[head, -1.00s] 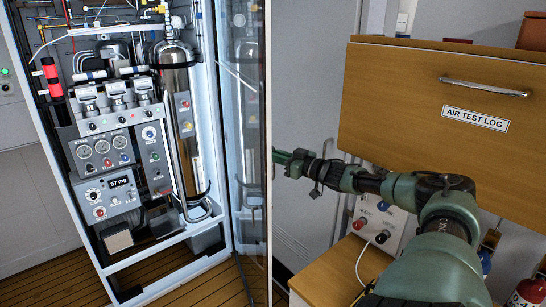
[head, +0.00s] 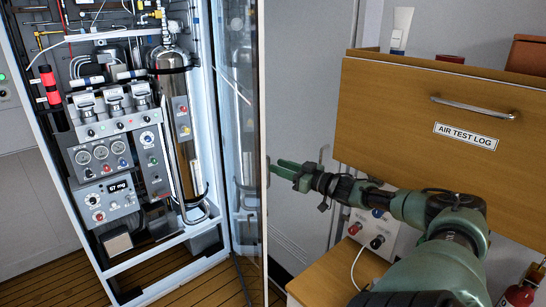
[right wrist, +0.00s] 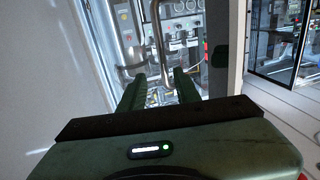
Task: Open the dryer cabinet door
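The tall cabinet (head: 107,272) stands at the left of the head view, with gauges, a steel cylinder and a "57 mg" display inside. Its front shows uncovered. A glass door panel (head: 245,215) stands at its right side, turned outward and seen nearly edge-on. My right gripper (head: 283,172) is just right of the panel's near edge, with fingers pointing toward it. In the right wrist view its two fingers (right wrist: 160,88) are apart, and a metal bar (right wrist: 157,42) shows beyond and between them. I cannot tell whether they touch it. My left gripper is out of view.
A wooden drawer unit (head: 385,100) labelled "AIR TEST LOG" stands right, above my right forearm. A small panel with knobs (head: 372,228) and a wooden top (head: 335,280) lie below it. The plank floor before the cabinet is clear.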

